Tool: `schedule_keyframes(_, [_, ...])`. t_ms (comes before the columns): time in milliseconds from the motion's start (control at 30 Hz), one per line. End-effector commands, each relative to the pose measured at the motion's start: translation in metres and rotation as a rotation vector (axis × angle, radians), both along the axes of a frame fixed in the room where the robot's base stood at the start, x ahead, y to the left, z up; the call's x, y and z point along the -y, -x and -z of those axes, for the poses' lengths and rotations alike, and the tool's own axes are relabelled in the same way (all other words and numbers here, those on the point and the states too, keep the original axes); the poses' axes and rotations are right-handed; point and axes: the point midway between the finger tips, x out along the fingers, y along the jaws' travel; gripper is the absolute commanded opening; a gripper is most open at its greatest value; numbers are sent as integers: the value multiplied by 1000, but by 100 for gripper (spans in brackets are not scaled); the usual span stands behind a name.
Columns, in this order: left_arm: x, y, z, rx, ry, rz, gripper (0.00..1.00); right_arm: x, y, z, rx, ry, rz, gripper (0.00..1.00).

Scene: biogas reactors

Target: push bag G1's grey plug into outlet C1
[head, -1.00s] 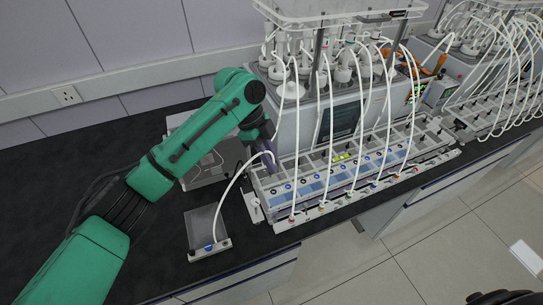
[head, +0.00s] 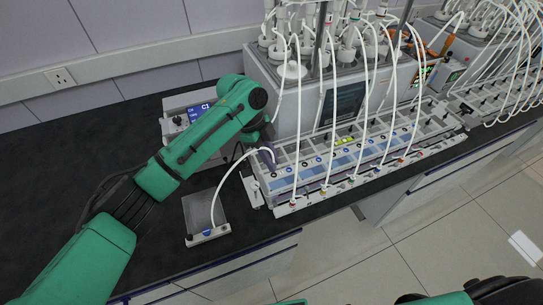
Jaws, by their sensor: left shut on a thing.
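My left gripper (head: 267,157) is at the left end of the long rack, shut on the end of a white tube. The tube (head: 222,178) arches down to a flat grey bag (head: 198,209) lying on the black bench, with a white strip along its front edge. The grey plug at the tube's end is hidden in the jaws, and I cannot read the bag's label. Behind my arm, a grey box has a blue screen (head: 190,115) whose text looks like C1. I cannot make out outlet C1 itself, or whether the plug touches anything.
The rack (head: 290,186) holds a row of small compartments, with several white tubes hanging over it. A grey reactor unit (head: 288,98) stands behind. The black bench (head: 60,165) is clear at left. Part of my right arm shows at the bottom right.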

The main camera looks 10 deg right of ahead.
Motion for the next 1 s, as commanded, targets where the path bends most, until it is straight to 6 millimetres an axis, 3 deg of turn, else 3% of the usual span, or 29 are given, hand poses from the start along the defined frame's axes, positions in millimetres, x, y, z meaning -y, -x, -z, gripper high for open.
schedule_keyframes(100, [0, 0, 7, 1, -1, 0, 0, 0, 0, 4, 0, 0, 0, 50])
schedule_keyframes(1000, [1, 0, 11, 0, 0, 1, 0, 0, 0, 3, 0, 1, 0, 50])
